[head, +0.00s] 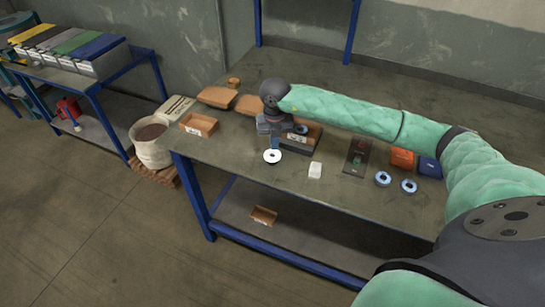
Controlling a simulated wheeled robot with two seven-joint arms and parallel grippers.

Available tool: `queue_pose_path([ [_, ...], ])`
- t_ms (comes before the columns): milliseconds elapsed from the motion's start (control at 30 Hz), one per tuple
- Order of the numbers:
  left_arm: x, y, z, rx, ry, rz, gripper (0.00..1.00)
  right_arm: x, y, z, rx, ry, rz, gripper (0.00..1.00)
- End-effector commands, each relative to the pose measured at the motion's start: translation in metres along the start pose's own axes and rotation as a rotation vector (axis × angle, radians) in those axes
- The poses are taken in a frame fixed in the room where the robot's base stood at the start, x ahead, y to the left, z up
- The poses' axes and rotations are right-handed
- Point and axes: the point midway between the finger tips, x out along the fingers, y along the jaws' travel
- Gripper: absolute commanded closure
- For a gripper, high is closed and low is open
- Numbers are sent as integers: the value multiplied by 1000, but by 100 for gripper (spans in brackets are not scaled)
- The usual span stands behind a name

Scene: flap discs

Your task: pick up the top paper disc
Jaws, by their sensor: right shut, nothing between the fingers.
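A white round disc (272,156) with a small dark centre lies near the front edge of the workbench; it looks like the paper disc. I cannot tell whether it is one disc or a stack. My right gripper (275,146) points down just behind and above it, shut and empty. Whether the fingertips touch the disc is too small to tell. My left gripper is not in view.
Another wooden tray (264,215) sits on the lower shelf. Bench surface left of the disc is clear.

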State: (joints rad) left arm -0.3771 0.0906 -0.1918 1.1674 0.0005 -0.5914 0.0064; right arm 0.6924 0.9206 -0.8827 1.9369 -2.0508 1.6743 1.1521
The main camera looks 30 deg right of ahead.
Motion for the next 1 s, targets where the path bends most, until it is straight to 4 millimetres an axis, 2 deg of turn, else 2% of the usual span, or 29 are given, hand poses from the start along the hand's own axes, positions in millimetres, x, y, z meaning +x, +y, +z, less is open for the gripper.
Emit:
queue_pose_path([
  [1000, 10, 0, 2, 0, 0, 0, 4, 13, 0, 0, 0, 0, 0, 100],
])
